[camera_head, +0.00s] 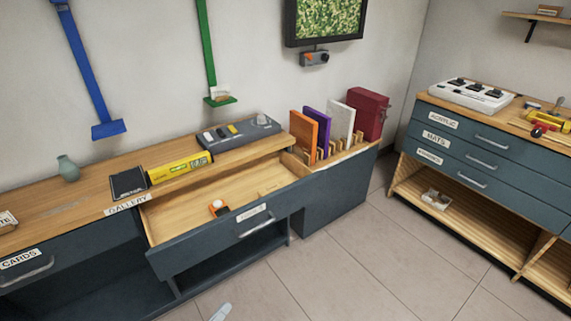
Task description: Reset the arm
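A small pale part of my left gripper (221,312) shows at the bottom edge, above the floor and in front of the cabinet. Most of it is cut off by the frame, so I cannot see both fingers or anything between them. My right gripper is not in view. The open drawer (205,251) of the long cabinet is pulled out in front of the gripper. A small orange and white item (219,208) lies inside the drawer.
The wooden cabinet top (105,164) carries a yellow box (178,168), a dark flat case (129,183), a grey panel (239,132) and a green vase (68,168). Upright coloured boards stand in a rack at right. A second drawer cabinet (480,155) stands right. Tiled floor (370,265) between is clear.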

